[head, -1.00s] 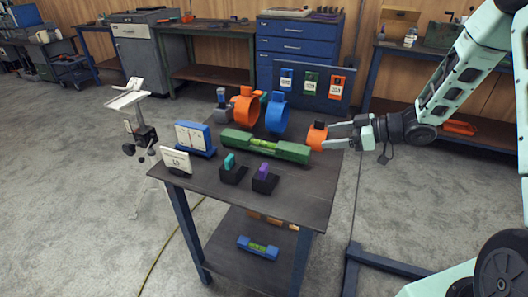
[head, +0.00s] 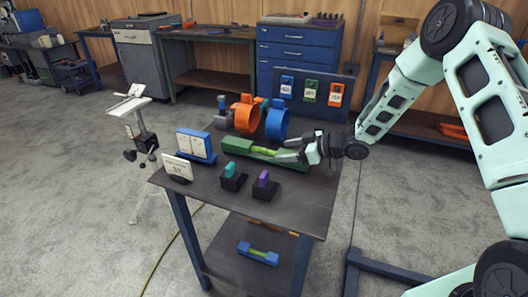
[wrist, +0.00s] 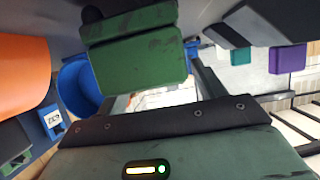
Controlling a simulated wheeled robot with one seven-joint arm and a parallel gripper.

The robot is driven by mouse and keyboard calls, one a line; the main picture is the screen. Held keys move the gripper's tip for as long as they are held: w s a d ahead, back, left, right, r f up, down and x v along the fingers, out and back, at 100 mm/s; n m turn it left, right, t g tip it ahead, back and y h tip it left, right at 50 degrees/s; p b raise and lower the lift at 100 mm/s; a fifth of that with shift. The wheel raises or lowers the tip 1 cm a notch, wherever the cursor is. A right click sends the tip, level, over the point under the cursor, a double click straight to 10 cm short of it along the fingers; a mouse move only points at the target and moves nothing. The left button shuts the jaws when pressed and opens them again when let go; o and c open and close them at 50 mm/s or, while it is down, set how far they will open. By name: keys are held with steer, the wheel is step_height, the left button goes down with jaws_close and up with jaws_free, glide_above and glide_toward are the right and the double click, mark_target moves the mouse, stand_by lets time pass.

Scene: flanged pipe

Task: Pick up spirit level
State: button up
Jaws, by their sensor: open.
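A long green spirit level (head: 248,150) with a yellow-green vial lies across the middle of the table top (head: 215,190). My gripper (head: 287,150) is open at its right end, with the fingers reaching in from the right. The right end of the level is partly hidden by my gripper in the head view. A smaller blue level (head: 258,252) with a green vial lies on the lower shelf.
A blue ring clamp (head: 277,121) and an orange one (head: 245,113) stand behind the green level. Teal (head: 230,170) and purple (head: 263,180) pieces on black blocks stand in front. A blue panel (head: 194,146) and a white card (head: 178,168) are at left.

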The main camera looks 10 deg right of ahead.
mark_target(264, 154)
steer(key=shift+x, duration=1.25)
steer(key=c, duration=1.3)
steer(key=shift+w+r, duration=0.1)
steer(key=shift+c, duration=0.4)
